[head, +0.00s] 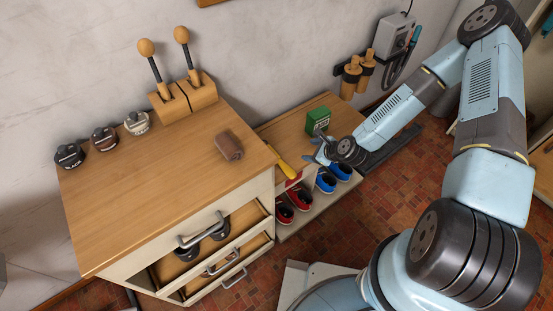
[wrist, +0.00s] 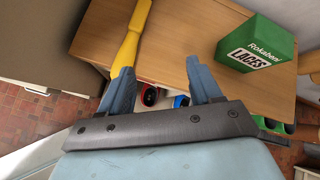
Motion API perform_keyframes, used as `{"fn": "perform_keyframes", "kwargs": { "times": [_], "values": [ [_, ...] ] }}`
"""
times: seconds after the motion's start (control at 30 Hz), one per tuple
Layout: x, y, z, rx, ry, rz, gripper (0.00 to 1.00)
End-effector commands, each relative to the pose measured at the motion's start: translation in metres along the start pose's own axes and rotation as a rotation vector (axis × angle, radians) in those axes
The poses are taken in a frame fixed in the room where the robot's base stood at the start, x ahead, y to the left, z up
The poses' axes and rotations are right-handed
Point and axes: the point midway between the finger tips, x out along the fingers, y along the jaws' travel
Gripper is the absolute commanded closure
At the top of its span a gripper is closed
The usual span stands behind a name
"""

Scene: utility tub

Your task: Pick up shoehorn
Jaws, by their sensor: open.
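The yellow shoehorn (head: 281,164) lies at the left end of the low wooden bench top (head: 283,131), beside the taller cabinet. In the wrist view the shoehorn (wrist: 131,40) runs from the top edge down behind the left finger, which hides its lower end. My gripper (head: 323,153) is at the front edge of the bench, to the right of the shoehorn. In the wrist view my gripper (wrist: 159,72) has its two blue fingers spread apart with nothing held between them. The shoehorn is closest to the left finger; I cannot tell whether they touch.
A green laces box (head: 318,121) stands on the bench close to my gripper; it also shows in the wrist view (wrist: 256,44). Red shoes (head: 292,204) and blue shoes (head: 333,177) sit below the bench top. The taller cabinet (head: 150,190) bounds the left side.

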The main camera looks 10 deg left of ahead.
Motion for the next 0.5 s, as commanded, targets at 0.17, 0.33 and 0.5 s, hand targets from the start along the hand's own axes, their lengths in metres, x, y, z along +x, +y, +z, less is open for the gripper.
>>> {"fn": "perform_keyframes", "kwargs": {
  "times": [0.17,0.33,0.5],
  "values": [
    [0.021,0.033,0.001,0.222,-0.057,-0.034,0.36],
    [0.034,0.053,0.003,0.394,-0.096,-0.067,0.36],
    [0.040,0.062,0.005,0.490,-0.117,-0.088,0.36]
  ]
}}
